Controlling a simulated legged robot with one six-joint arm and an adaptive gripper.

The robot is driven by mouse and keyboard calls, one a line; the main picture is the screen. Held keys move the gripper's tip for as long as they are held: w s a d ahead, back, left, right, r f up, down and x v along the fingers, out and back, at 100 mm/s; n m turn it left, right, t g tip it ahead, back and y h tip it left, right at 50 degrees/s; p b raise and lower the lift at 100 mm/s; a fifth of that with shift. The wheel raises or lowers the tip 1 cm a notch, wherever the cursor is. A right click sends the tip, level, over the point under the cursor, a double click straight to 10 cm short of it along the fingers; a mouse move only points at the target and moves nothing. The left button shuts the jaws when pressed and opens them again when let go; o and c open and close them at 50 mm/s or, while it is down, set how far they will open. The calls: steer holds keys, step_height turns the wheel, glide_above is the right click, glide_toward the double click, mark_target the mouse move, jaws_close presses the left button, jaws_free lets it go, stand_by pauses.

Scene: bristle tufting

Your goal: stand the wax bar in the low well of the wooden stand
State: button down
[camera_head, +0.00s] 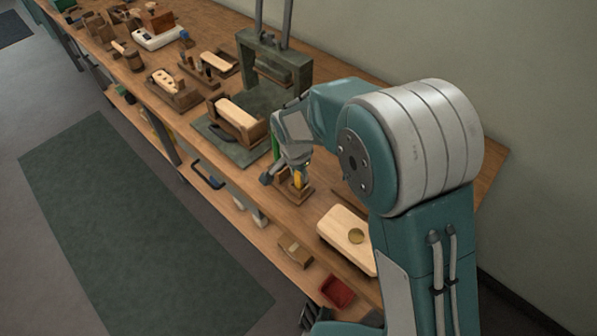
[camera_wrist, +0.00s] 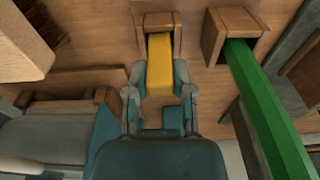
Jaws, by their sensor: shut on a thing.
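The yellow wax bar (camera_wrist: 160,62) is between the two fingers of my gripper (camera_wrist: 161,78), which is shut on it. In the wrist view its far end lies at the mouth of a small wooden well (camera_wrist: 157,20); how deep it sits is hidden. In the head view the bar (camera_head: 299,180) stands roughly upright below my gripper (camera_head: 295,168), over the wooden stand (camera_head: 306,193) on the bench. A second wooden socket (camera_wrist: 215,40), right of the first in the wrist view, holds a long green bar (camera_wrist: 265,105).
A red tray (camera_head: 337,292) and a small wooden block (camera_head: 295,250) are near the front edge. A green press frame (camera_head: 275,60) and a brush block (camera_head: 240,115) stand farther back.

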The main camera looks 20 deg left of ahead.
steer(key=shift+f, duration=0.35)
stand_by(0.3)
steer(key=shift+c, duration=2)
jaws_free()
steer(key=shift+o, duration=0.3)
steer(key=o, duration=0.3)
steer(key=shift+o, duration=0.2)
steer(key=shift+r, duration=0.1)
steer(key=shift+r, duration=3.45)
